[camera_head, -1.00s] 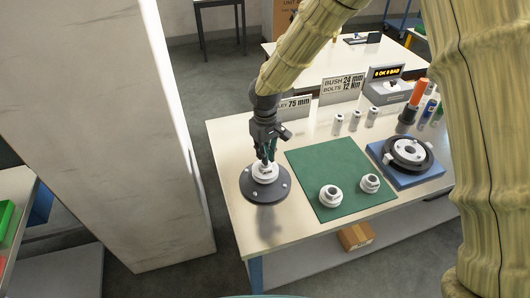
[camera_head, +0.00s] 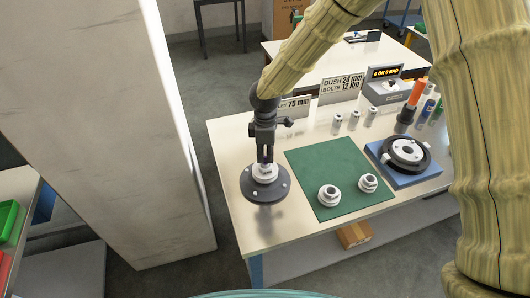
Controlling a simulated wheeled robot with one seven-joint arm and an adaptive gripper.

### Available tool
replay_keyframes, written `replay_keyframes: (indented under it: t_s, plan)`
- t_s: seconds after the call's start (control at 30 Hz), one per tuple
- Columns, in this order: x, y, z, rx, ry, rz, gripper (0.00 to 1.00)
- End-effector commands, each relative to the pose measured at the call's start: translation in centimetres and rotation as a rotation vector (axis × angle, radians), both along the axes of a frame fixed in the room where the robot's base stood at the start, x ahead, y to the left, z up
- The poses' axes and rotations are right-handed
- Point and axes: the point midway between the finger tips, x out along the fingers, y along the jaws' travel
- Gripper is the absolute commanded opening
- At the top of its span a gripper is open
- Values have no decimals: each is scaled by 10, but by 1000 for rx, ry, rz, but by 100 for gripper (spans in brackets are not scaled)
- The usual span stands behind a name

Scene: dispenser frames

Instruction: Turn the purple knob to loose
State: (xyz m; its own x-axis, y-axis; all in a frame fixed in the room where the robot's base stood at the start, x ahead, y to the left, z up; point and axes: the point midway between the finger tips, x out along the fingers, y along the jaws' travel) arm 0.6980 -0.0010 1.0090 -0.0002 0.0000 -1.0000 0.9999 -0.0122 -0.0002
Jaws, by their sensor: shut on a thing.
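No purple knob can be made out in this view. My gripper (camera_head: 265,160) points straight down at the left of the workbench. Its fingers are shut on the top of a white stepped round part (camera_head: 265,174). That part sits at the centre of a dark round flange (camera_head: 265,192) with small pale studs on its rim. The fingers hide the top of the white part.
A green mat (camera_head: 338,165) holds two white collars (camera_head: 329,195). Right of it, a blue block (camera_head: 400,176) carries a black ring fixture (camera_head: 405,153). Several metal cylinders, signs and an orange-handled tool (camera_head: 416,95) stand behind. A pale pillar (camera_head: 120,130) stands left of the workbench.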

Motion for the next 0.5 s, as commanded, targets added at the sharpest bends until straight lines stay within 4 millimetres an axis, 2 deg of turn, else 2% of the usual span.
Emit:
replay_keyframes:
  t_s: [0.2,0.5]
  plan:
    - [1,0,1,1,-1,162,0]
    - [1,0,1,1,-1,300,0]
